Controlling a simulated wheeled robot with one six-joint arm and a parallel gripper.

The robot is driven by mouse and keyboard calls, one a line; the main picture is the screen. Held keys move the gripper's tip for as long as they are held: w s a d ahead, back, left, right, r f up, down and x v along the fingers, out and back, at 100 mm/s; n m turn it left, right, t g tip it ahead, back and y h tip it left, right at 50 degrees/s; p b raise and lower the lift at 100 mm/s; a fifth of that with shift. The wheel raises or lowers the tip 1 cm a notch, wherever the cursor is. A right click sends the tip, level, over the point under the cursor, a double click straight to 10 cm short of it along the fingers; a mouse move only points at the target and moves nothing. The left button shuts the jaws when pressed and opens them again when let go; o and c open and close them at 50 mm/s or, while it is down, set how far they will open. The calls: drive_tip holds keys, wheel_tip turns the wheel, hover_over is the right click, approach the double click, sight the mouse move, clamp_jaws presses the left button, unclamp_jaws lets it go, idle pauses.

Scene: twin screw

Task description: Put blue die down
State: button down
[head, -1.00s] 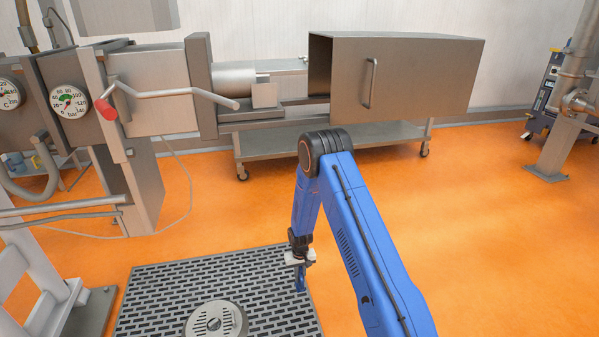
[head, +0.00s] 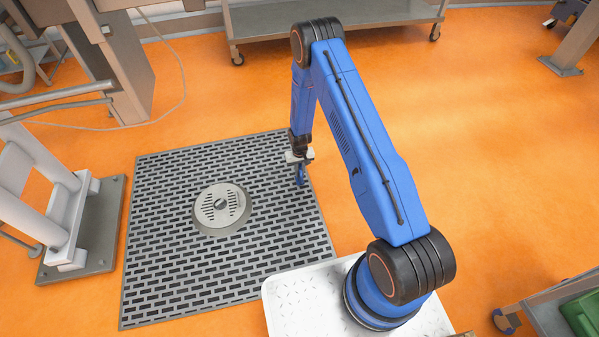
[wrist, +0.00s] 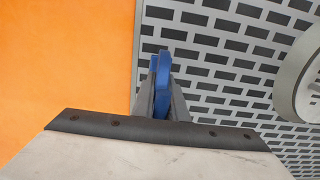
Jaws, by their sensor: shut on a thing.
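The blue die (wrist: 162,84) is a flat blue piece clamped between the two grey fingers of my gripper (wrist: 160,97) in the wrist view. Its lower part is hidden by the fingers. In the head view my gripper (head: 300,170) points downward and the blue die (head: 300,178) hangs below it. Both appear over the right part of the dark slotted floor grating (head: 170,250), near its right edge. I cannot tell the exact height of the die above the grating.
A round metal drain cover (head: 222,207) sits in the grating. A white stand on a grey base plate (head: 100,225) is at the left. A steel trolley (head: 330,22) is at the back. A cart with a green bin (head: 582,312) is at the lower right. Orange floor (head: 480,170) is clear at right.

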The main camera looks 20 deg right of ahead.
drive_tip(key=shift+f, duration=0.4)
drive_tip(key=shift+f, duration=0.1)
drive_tip(key=c, duration=1.8)
unclamp_jaws()
drive_tip(key=shift+o, duration=0.2)
